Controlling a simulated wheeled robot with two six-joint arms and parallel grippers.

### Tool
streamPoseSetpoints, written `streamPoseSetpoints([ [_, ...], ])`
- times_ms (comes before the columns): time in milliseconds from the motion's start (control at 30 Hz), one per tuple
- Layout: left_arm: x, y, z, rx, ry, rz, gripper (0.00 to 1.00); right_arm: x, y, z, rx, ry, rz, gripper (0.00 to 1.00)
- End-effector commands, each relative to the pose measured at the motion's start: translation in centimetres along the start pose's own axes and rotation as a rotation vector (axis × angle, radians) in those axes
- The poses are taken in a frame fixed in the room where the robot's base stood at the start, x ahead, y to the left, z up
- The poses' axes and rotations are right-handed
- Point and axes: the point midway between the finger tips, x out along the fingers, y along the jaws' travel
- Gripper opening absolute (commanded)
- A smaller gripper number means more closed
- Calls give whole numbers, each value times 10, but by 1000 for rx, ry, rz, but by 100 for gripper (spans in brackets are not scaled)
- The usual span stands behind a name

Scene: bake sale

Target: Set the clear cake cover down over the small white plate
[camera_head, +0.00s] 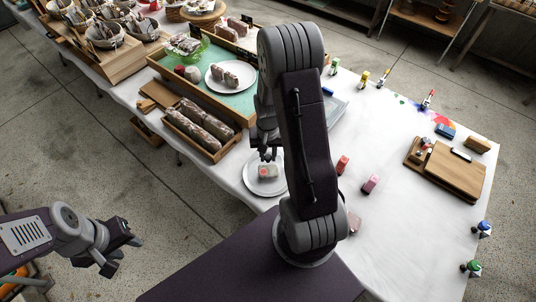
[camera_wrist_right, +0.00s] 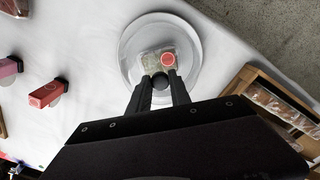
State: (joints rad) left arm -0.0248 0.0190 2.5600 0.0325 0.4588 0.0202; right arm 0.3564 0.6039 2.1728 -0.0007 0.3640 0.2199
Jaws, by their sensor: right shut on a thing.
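The small white plate (camera_head: 251,187) lies on the white cloth near the table's near left edge, with a pale item with a red top (camera_head: 268,171) on it. In the right wrist view the plate (camera_wrist_right: 127,63) is below my right gripper. My right gripper (camera_head: 267,155) is shut on the dark round knob of the clear cake cover (camera_wrist_right: 160,80), above the plate. The cover's clear wall is barely visible, so I cannot tell whether its rim touches the plate or cloth. My left gripper (camera_head: 127,256) is open and empty, off the table at the lower left.
A wooden tray of wrapped loaves (camera_head: 202,128) stands just behind the plate. A larger white plate (camera_head: 231,77) sits in the display box. Pink and red blocks (camera_head: 371,184) stand to the right. A wooden board (camera_head: 450,170) lies at the far right. The middle cloth is largely clear.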

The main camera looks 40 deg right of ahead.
Motion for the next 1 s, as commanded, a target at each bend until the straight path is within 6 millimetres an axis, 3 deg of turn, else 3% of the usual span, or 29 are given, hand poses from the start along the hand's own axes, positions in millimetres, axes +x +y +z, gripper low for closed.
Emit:
streamPoseSetpoints([
  [67,3,0,0,0,0,0,36,4,0,0,0,-1,0,0],
  [100,2,0,0,0,0,0,36,3,0,0,0,0,0,32],
  [167,2,0,0,0,0,0,36,2,0,0,0,0,0,46],
  [433,1,0,0,0,0,0,36,2,0,0,0,0,0,46],
  [567,-2,0,0,0,0,0,36,-10,0,-1,0,3,-1,46],
  [800,-9,0,-1,0,0,0,36,-72,0,-2,0,7,-2,46],
  [1000,-12,0,-1,0,0,0,36,-111,0,-1,0,3,-1,46],
])
